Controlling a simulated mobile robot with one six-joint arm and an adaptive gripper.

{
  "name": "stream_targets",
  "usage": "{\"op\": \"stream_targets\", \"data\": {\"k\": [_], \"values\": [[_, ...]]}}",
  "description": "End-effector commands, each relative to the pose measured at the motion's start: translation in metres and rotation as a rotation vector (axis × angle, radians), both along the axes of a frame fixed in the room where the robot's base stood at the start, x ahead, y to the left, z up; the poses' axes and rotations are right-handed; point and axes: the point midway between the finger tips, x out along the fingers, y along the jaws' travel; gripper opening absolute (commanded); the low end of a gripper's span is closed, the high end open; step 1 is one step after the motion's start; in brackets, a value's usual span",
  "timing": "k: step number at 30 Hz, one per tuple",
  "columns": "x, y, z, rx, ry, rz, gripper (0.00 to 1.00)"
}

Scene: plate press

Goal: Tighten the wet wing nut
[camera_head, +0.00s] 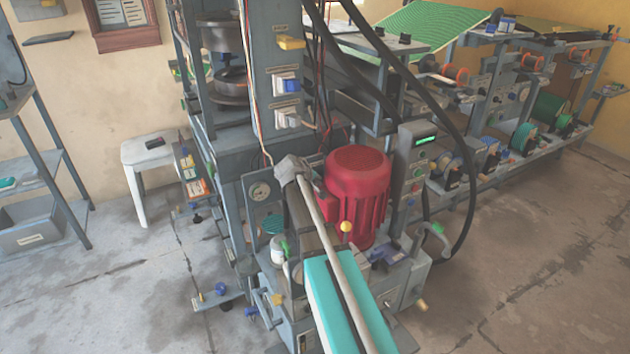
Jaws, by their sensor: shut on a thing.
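A pale bar (340,262) slants from the bottom edge up to a grey joint piece (291,169) in front of the press. I cannot make out my gripper or its fingers.
The red motor (358,190) stands mid-press, with a teal block (332,305) below it. Black hoses (425,90) arch at the right. A white stool (150,155) and grey shelf (40,165) stand left. Bare floor (545,260) lies at the right.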

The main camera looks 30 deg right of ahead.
Motion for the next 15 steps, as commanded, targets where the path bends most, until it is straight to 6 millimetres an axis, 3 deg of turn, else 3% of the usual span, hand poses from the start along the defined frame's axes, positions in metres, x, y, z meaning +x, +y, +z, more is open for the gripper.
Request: {"op": "stream_targets", "data": {"k": [15], "values": [[0.0019,-0.0008,0.0018,0.053,-0.002,0.002,0.0]]}}
